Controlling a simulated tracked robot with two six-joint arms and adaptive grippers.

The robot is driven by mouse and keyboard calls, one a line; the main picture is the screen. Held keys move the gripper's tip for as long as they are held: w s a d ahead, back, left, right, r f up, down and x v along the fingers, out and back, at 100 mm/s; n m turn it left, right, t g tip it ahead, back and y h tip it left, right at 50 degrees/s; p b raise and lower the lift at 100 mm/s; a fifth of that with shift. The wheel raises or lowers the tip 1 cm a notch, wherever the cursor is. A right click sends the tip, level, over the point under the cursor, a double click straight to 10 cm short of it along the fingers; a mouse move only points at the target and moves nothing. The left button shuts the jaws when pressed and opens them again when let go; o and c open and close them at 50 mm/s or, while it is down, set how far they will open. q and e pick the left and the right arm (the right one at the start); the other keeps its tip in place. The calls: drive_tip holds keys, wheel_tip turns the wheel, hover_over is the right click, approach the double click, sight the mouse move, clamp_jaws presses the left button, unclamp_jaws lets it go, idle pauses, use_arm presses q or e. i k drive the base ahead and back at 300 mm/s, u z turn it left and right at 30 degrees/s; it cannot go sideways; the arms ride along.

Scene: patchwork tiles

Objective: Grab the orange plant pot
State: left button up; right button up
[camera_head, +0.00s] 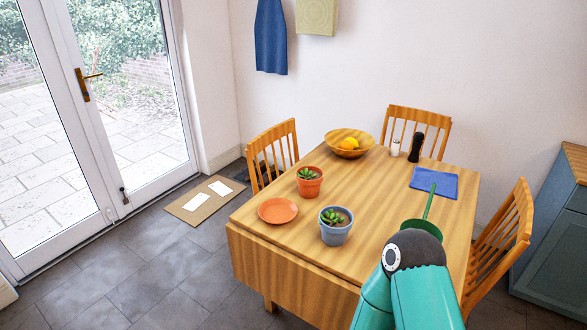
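The orange plant pot (309,187) stands upright on the wooden table (390,190), near its left edge, with a small green succulent in it. An orange saucer (277,211) lies in front of it to the left. A blue plant pot (336,236) with a similar succulent stands closer, to the right of the saucer. A teal arm of mine with a dark grey joint rises at the bottom right, over the table's near right part. Neither of my grippers shows.
A green object with a long thin part (430,201) is partly hidden behind my arm. A bowl of yellow and orange fruit (348,152), two shakers and a blue cloth (434,182) are farther back. Chairs surround the table.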

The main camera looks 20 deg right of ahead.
sight(309, 183)
drive_tip(key=z, duration=0.15)
drive_tip(key=i, duration=0.55)
drive_tip(key=u, duration=1)
drive_tip(key=i, duration=0.5)
drive_tip(key=z, duration=1.45)
drive_tip(key=k, duration=0.9)
drive_tip(key=z, duration=0.05)
drive_tip(key=i, duration=0.9)
drive_tip(key=u, duration=0.1)
